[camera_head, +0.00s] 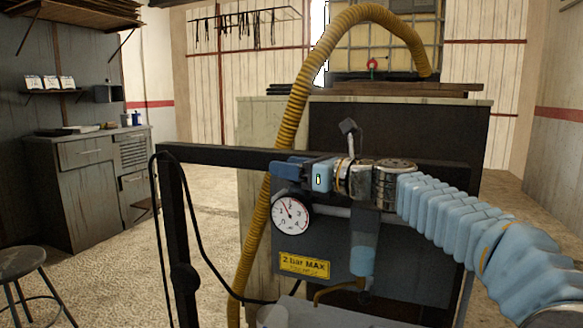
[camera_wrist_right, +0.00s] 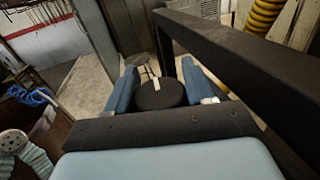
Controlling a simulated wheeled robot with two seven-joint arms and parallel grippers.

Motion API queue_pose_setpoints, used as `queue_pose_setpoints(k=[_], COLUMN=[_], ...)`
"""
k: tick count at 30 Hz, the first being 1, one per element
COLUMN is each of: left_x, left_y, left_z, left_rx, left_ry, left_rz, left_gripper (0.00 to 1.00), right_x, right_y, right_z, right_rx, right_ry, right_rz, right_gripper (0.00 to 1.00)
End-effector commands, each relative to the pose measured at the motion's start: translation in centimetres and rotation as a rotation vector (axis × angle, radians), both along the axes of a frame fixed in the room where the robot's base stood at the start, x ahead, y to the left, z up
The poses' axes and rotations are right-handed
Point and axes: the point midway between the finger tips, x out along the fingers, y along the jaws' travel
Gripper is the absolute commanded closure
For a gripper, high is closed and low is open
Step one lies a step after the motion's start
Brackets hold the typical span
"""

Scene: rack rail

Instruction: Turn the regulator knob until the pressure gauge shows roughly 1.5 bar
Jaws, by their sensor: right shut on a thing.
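The round white pressure gauge (camera_head: 291,213) faces me below my right gripper in the head view. Its thin needle points up and to the left, near the 1 and 2 marks; the exact reading is too small to tell. My right gripper (camera_head: 284,169) reaches in from the right, level with the black rail. In the right wrist view its blue fingers sit on both sides of the round black regulator knob (camera_wrist_right: 160,95), shut on it. The knob has a white mark on top, pointing up in that view. In the head view the fingers hide the knob. My left gripper is not in view.
A yellow "2 bar MAX" label (camera_head: 304,265) is below the gauge. A black rail (camera_head: 225,157) runs behind the gripper. A yellow corrugated hose (camera_head: 262,215) and a black cable hang nearby. A stool (camera_head: 22,263) and cabinet (camera_head: 90,185) stand left.

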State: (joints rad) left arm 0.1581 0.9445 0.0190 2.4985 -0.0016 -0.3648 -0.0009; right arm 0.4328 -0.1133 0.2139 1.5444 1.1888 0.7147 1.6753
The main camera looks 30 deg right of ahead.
Motion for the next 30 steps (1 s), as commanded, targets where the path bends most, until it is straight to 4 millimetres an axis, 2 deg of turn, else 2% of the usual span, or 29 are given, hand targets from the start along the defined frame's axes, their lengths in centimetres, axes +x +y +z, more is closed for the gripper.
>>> queue_pose_setpoints(k=[9, 19, 20, 21, 23, 30], left_x=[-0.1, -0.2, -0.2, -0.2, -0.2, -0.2], left_y=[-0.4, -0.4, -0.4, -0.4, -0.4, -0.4], left_z=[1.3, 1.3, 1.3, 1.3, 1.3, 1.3], left_rx=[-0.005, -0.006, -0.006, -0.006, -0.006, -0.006], left_ry=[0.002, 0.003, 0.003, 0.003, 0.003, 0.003], left_rz=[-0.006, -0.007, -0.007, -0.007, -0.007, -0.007], left_gripper=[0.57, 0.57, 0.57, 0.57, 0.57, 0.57], right_x=[0.0, -0.1, -0.1, -0.1, -0.1, -0.1], right_y=[0.2, 0.2, 0.2, 0.2, 0.2, 0.2], right_z=[0.2, 0.0, 0.0, 0.0, 0.0, 0.0], right_rx=[0.002, 0.0, 0.0, 0.0, 0.0, 0.0], right_ry=[0.003, 0.0, 0.0, 0.0, 0.0, 0.0], right_rz=[0.116, 0.14, 0.14, 0.14, 0.14, 0.14], right_gripper=[0.78, 0.78, 0.43, 0.37, 0.28, 0.27])
